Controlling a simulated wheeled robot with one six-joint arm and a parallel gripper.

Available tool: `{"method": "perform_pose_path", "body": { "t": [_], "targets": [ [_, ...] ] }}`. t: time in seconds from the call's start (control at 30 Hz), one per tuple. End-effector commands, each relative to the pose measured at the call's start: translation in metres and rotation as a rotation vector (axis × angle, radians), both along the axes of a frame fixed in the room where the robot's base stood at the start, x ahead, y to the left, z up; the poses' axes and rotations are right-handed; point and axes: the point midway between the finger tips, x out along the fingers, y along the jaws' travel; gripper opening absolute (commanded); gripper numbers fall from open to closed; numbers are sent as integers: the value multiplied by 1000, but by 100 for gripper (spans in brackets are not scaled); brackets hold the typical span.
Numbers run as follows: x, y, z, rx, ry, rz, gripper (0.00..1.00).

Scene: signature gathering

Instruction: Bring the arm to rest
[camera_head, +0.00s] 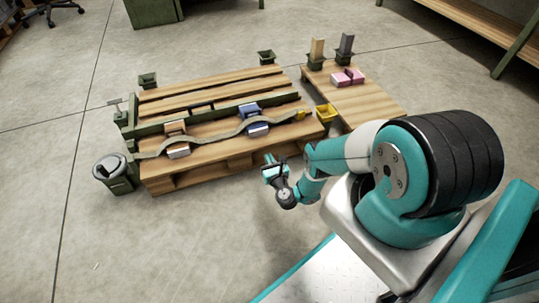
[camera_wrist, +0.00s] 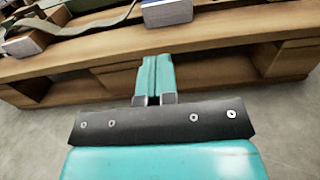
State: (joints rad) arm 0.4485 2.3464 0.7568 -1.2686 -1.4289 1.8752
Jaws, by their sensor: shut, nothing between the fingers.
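My gripper (camera_head: 268,163) is at the end of my teal and grey arm, in front of the near side of a wooden pallet-like platform (camera_head: 215,150). In the wrist view my gripper (camera_wrist: 156,62) shows its two teal fingers pressed together, with nothing between them. The fingers point toward the platform's wooden front edge (camera_wrist: 230,35) and appear apart from it. My arm is bent and reaches from the right side of the head view.
A strap (camera_head: 215,136) runs over a tan block (camera_head: 177,140) and a blue block (camera_head: 253,118) on the platform. A grey-green bin (camera_head: 115,174) stands left. A side table (camera_head: 368,102) holds pink blocks (camera_head: 348,77) and two upright blocks. Floor nearby is clear.

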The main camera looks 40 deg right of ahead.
Motion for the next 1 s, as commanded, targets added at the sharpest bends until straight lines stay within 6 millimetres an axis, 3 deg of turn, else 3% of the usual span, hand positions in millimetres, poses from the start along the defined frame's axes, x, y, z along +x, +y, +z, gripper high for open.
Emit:
{"method": "perform_pose_path", "body": {
  "t": [0.33,0.47,0.57,0.73,0.9,1.0],
  "targets": [
    [-3,2,2,-5,0,6,0],
    [28,9,22,-81,12,82,0],
    [75,25,58,-217,35,214,0],
    [149,77,141,-545,73,499,0],
    [185,139,232,-889,70,768,0],
    [186,176,285,-1095,51,916,0]
  ]
}}
